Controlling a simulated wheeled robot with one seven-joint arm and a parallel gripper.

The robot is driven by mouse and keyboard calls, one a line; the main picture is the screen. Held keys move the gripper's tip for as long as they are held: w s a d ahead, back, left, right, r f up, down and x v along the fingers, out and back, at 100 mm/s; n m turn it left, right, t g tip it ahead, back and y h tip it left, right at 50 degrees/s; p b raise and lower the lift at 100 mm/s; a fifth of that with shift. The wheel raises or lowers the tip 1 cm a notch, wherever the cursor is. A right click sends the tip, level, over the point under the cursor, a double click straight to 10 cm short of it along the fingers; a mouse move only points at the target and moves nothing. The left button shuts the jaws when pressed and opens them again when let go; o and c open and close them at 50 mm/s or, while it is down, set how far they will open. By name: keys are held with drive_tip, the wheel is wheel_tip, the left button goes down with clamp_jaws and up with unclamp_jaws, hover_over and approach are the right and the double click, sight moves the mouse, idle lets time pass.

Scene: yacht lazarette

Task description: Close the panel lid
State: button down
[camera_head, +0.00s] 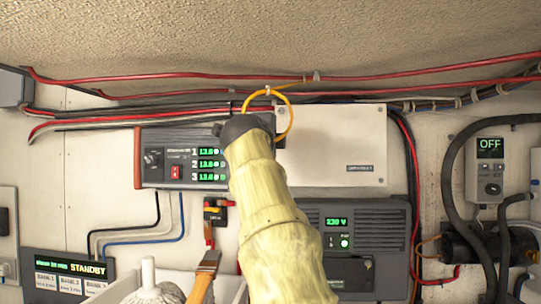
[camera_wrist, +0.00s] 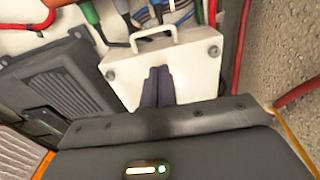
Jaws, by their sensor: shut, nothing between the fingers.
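The panel lid (camera_head: 340,145) is a flat off-white plate with screws near its right corners and a small dark label at lower right. My gripper's dark wrist and pale yellow sleeved arm cover its left part in the head view. In the wrist view the white panel (camera_wrist: 190,75) shows a handle (camera_wrist: 153,33) and corner screws. My gripper (camera_wrist: 158,72) is shut and empty, its dark fingers in front of the panel's middle. I cannot tell whether the fingers touch it, nor how far the lid stands open.
A display unit (camera_head: 180,158) is left of the lid. A dark grey 230 V unit (camera_head: 365,215) is below it. Red cables (camera_head: 170,78) run above, and more run down the lid's right side. A white bin (camera_head: 235,287) holding a hammer (camera_head: 204,275) stands below.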

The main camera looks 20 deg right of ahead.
drive_tip(key=a+b+v, duration=0.1)
drive_tip(key=b+v, duration=0.2)
drive_tip(key=v, duration=0.3)
drive_tip(key=shift+a, duration=0.25)
drive_tip(key=shift+f, duration=0.15)
drive_tip(key=shift+w, duration=0.1)
